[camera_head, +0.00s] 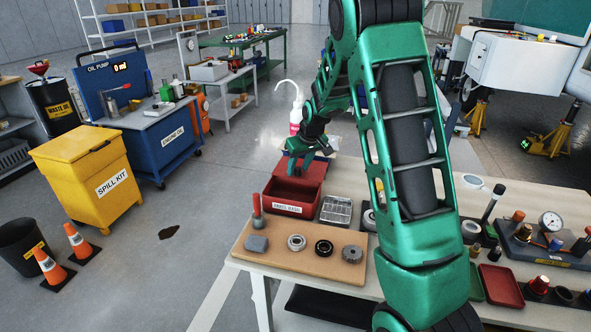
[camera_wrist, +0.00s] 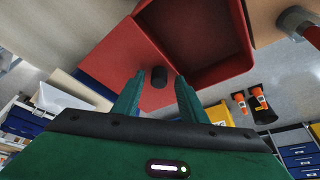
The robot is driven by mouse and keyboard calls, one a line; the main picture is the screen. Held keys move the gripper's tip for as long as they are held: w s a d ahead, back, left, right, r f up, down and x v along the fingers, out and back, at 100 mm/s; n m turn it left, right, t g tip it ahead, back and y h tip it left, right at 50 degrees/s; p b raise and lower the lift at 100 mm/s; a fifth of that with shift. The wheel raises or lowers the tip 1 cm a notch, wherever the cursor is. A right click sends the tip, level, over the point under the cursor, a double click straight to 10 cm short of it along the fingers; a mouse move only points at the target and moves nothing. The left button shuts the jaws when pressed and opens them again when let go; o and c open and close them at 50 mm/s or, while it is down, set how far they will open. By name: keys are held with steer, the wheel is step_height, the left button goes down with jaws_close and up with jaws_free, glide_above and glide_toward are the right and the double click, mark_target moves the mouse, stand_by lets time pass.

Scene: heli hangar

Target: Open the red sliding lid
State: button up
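A red box (camera_head: 289,207) with a white label stands at the back left of the workbench. Its red lid (camera_head: 312,172) sits toward the rear, and the front part of the box is uncovered. In the wrist view the lid (camera_wrist: 118,62) carries a dark round knob (camera_wrist: 158,77), and the open interior of the box (camera_wrist: 208,42) shows beside it. My gripper (camera_head: 298,168) is over the lid. In the wrist view my gripper (camera_wrist: 159,80) has its fingers apart on either side of the knob, with gaps visible between the fingers and the knob.
A wooden board (camera_head: 270,262) with several metal parts lies in front of the box. A metal tray (camera_head: 336,211) stands to its right. A white bottle with a red label (camera_head: 296,117) stands behind. My arm covers the middle of the bench.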

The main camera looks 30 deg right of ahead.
steer(key=v, duration=1)
steer(key=shift+r, duration=0.2)
steer(key=shift+s, duration=0.2)
steer(key=s+a+r+m+g, duration=0.1)
steer(key=s+m+g, duration=0.3)
steer(key=s, duration=3.8)
steer(key=m, duration=0.2)
steer(key=shift+r+m+g, duration=0.25)
steer(key=shift+m+g, duration=0.05)
steer(key=shift+m, duration=0.1)
steer(key=shift+a, duration=0.15)
steer(key=shift+w+f, duration=0.25)
steer(key=shift+w, duration=0.3)
